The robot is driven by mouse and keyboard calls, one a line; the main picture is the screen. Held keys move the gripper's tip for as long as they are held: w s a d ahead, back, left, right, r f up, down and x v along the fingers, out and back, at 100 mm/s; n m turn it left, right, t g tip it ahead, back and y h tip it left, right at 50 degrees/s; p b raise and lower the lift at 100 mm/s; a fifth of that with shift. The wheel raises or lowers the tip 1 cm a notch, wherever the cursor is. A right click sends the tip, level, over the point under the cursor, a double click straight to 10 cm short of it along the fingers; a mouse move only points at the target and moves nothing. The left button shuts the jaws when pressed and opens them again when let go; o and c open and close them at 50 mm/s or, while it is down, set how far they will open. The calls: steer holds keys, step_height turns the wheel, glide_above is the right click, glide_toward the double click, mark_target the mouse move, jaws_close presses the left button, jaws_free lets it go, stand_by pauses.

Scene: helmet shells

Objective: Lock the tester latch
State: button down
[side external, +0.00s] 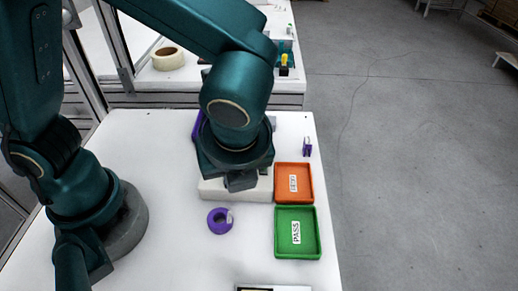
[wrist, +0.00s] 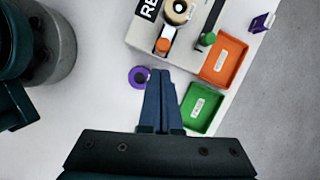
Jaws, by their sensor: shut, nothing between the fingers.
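The tester (side external: 240,193) is a pale block on the white table, partly hidden under my arm in the side view. In the side view my wrist hangs over the tester.
A purple ring (side external: 220,221) lies on the table in front of the tester. An orange tray (side external: 308,170) and a green PASS tray (side external: 314,250) stand to the right. A small purple piece (side external: 307,147) stands near the right edge.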

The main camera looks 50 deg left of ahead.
steer(key=shift+w+a, duration=0.3)
steer(key=shift+a, duration=0.35)
steer(key=shift+w+a, duration=1)
steer(key=shift+d, duration=0.1)
steer(key=s+d+r, duration=0.3)
steer(key=d+r, duration=0.3)
steer(key=r, duration=0.3)
steer(key=shift+s+d+r, duration=0.15)
steer(key=shift+s+d, duration=0.15)
steer(key=shift+d, duration=0.1)
